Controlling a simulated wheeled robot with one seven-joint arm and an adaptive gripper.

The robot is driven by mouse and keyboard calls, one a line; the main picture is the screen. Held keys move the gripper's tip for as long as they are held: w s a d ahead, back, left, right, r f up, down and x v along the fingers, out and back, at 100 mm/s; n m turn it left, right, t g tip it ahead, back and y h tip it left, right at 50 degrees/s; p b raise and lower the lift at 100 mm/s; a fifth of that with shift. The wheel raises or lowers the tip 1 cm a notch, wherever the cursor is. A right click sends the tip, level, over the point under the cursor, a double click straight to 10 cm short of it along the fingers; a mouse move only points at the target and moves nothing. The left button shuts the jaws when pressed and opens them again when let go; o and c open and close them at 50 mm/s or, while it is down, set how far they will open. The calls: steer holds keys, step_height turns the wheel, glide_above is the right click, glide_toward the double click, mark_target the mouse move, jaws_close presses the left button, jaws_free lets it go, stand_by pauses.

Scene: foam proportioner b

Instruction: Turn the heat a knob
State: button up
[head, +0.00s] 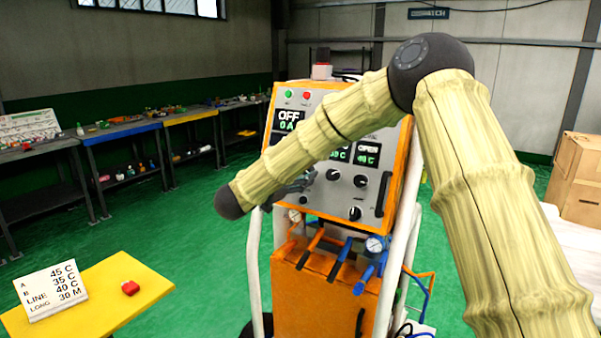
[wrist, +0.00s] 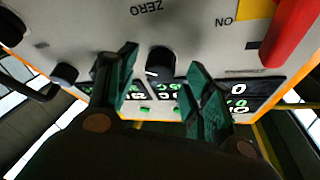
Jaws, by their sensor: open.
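The control panel (head: 322,196) is grey with an orange frame, on an orange cabinet. Black knobs sit below its displays, among them a middle knob (head: 334,175), a right knob (head: 361,181) and a lower knob (head: 355,213). My gripper (head: 293,188) is at the panel's left side, partly hidden by my arm. In the wrist view, which shows the panel upside down, my gripper (wrist: 159,62) is open. A black knob with a white mark (wrist: 160,62) appears between its green fingertips, with gaps on both sides. I cannot read this knob's label or tell whether it is heat a.
A red handle (wrist: 291,30) on a yellow plate stands close to the right finger in the wrist view. Gauges and hose valves (head: 375,245) project below the panel. A yellow table (head: 120,290) with a setpoint card (head: 50,290) is at front left. Green floor between is clear.

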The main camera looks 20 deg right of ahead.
steer(key=v, duration=1.1)
steer(key=shift+s+a, duration=0.25)
steer(key=shift+a, duration=0.1)
